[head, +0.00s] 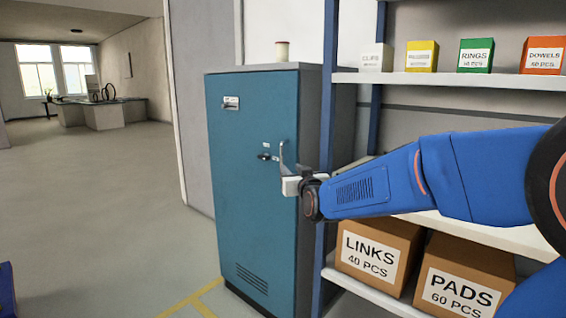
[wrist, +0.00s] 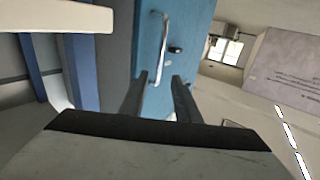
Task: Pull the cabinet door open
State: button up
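The blue cabinet (head: 300,95) stands left of the shelving, and its door (head: 235,190) looks shut in the head view. The silver bar handle (head: 283,154) is upright near the door's right edge, with a small dark lock (head: 264,156) to its left. In the wrist view the handle (wrist: 161,45) stands on the blue door (wrist: 185,25). My gripper (wrist: 160,79) is open, its two dark fingers pointing at the handle's lower end. The handle's end lies between the fingertips in the picture; I cannot tell whether they touch it.
Shelving with a blue post (head: 326,150) stands close to the cabinet's right, holding small boxes above and cartons (head: 378,250) below. A small cream cylinder (head: 282,51) sits on the cabinet top. The floor (head: 100,210) to the left is open, with yellow lines (head: 195,297) in front.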

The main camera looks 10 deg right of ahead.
aim_at(282, 159)
jog(key=w, duration=1)
jog(key=shift+w+a, duration=0.15)
jog(key=shift+w, duration=0.25)
jog(key=shift+c, duration=0.2)
grip_shut()
